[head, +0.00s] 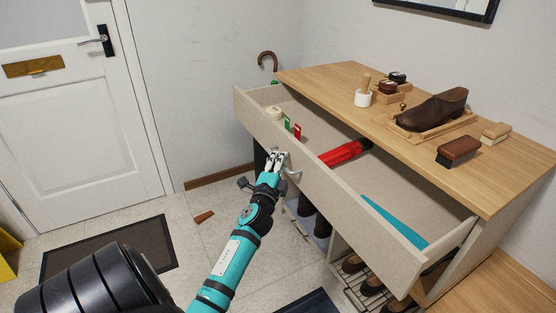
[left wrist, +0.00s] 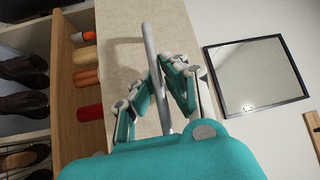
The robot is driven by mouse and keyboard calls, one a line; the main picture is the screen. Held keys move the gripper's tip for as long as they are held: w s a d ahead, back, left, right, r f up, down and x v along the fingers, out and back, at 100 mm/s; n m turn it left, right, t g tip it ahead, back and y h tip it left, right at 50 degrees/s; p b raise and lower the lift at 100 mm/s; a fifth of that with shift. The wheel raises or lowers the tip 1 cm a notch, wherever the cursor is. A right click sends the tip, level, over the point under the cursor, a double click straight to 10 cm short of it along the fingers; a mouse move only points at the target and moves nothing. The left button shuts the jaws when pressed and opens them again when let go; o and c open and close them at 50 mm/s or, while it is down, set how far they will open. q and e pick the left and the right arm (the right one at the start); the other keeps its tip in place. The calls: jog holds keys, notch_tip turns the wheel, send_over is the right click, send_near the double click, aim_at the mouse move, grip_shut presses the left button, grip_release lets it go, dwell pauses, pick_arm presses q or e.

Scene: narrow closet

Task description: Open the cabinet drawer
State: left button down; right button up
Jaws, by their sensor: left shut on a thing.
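The cabinet (head: 330,80) has a pale wood top, and its wide drawer (head: 345,212) stands pulled out, with the inside showing. My left gripper (head: 281,158) is at the drawer's front, shut on the metal handle (head: 294,174). In the left wrist view the handle (left wrist: 149,42) is a grey bar passing between the fingers of my left gripper (left wrist: 156,82), in front of the beige drawer front (left wrist: 118,22). A red folded umbrella (head: 344,153), a teal item (head: 393,219) and small tins and packets lie in the drawer. My right gripper is not in view.
On the cabinet top are a brown shoe (head: 435,108), brushes (head: 458,151) and small jars. Shoes stand on racks below the drawer. A white door (head: 85,120) and dark mat (head: 110,248) are at left. Tiled floor beside the drawer is mostly clear.

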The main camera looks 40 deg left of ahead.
pick_arm(q)
jog(key=shift+d, duration=0.1)
jog(key=c, duration=1.4)
grip_release()
jog(key=shift+s+d+f, duration=0.1)
jog(key=shift+s+d, duration=0.05)
jog(key=shift+s, duration=0.2)
jog(key=v, duration=1.1)
jog(key=shift+s+r, duration=0.15)
jog(key=shift+r, duration=0.05)
jog(key=shift+d, duration=0.1)
